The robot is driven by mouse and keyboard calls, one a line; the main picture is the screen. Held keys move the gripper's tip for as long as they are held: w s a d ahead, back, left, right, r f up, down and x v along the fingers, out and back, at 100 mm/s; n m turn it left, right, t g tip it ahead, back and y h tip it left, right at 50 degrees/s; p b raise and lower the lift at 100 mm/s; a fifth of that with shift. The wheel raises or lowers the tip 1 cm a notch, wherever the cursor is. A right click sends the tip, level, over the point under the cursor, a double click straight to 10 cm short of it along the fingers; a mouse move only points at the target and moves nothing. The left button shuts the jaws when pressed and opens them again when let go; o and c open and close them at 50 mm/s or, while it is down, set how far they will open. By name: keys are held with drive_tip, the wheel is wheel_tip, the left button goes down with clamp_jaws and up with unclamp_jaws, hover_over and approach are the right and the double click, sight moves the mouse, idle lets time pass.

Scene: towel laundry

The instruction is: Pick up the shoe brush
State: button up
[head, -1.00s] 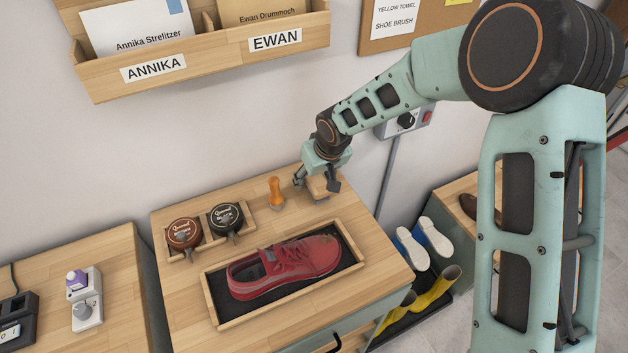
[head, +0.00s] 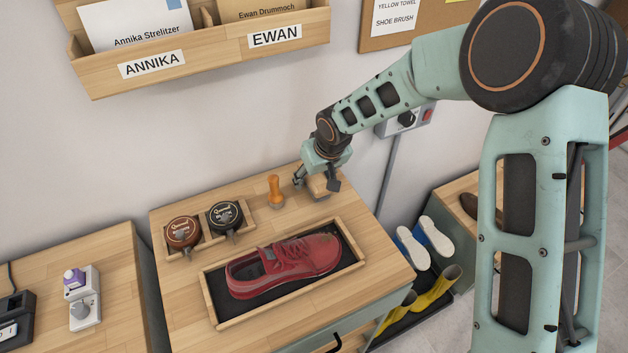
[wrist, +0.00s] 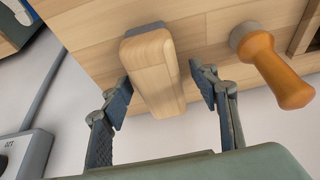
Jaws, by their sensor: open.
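The shoe brush (head: 318,186) has a pale wooden block and stands near the back right corner of the wooden cabinet top. In the wrist view the brush (wrist: 154,72) shows its wooden back, with a thin grey edge at its far end. My gripper (head: 317,184) is at the brush in the head view, its fingers pointing down. In the wrist view my gripper (wrist: 160,88) is open, one finger on each side of the brush. A gap shows on both sides, so the fingers seem apart from the wood. The head view partly hides the brush behind the fingers.
An orange-handled tool (head: 274,191) stands close left of the brush. Two polish tins (head: 184,232) sit in a small wooden holder. A red shoe (head: 285,264) lies in a dark-lined tray (head: 217,317) in front. The wall is close behind; a switch box (head: 407,120) is mounted there.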

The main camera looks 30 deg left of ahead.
drive_tip(key=c, duration=1.3)
drive_tip(key=shift+r, duration=0.1)
drive_tip(key=shift+r+p, duration=0.3)
drive_tip(key=shift+p, duration=0.25)
wheel_tip(320, 180, up, 3)
drive_tip(key=shift+w+r, duration=0.1)
drive_tip(key=s+d+r+b, duration=0.1)
drive_tip(key=s+r, duration=0.3)
drive_tip(key=s, duration=0.3)
drive_tip(key=s+d+r+b, duration=0.1)
drive_tip(key=s+d+r, duration=0.1)
drive_tip(key=s+r, duration=0.3)
drive_tip(key=shift+s+d+r, duration=0.2)
drive_tip(key=shift+s+r, duration=0.05)
drive_tip(key=shift+s, duration=0.65)
